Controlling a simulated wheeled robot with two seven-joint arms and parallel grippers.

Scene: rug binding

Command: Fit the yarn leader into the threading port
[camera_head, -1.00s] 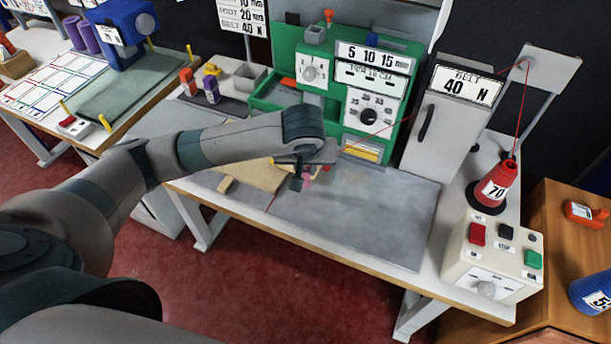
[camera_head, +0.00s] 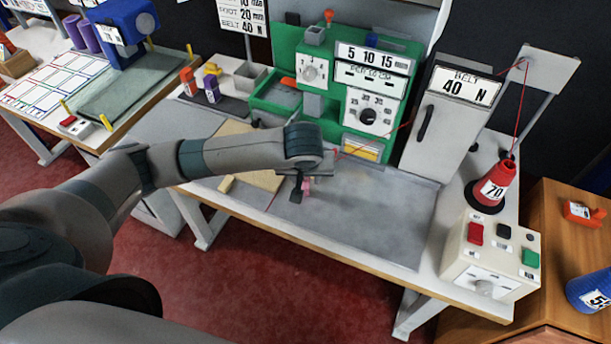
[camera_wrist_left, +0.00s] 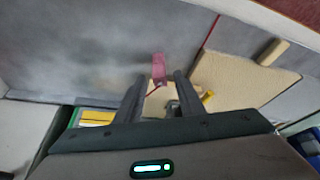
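My left gripper (camera_head: 297,187) points down over the grey worktop, in front of the green machine (camera_head: 313,125). In the left wrist view its two dark fingers (camera_wrist_left: 160,80) stand apart, with gaps on both sides of a small pink piece, probably the yarn leader (camera_wrist_left: 158,67). The pink piece also shows under the gripper in the head view (camera_head: 306,187). I cannot tell whether it touches the worktop. Red yarn (camera_head: 387,148) runs from the BELT 40 N box towards the gripper. I cannot make out the threading port. My right gripper is out of view.
A red cone marked 70 (camera_head: 495,185) and a button box (camera_head: 490,253) stand at the right. A tan board (camera_head: 262,180) lies left of the gripper, partly behind my arm. The grey worktop (camera_head: 375,215) to the right is clear.

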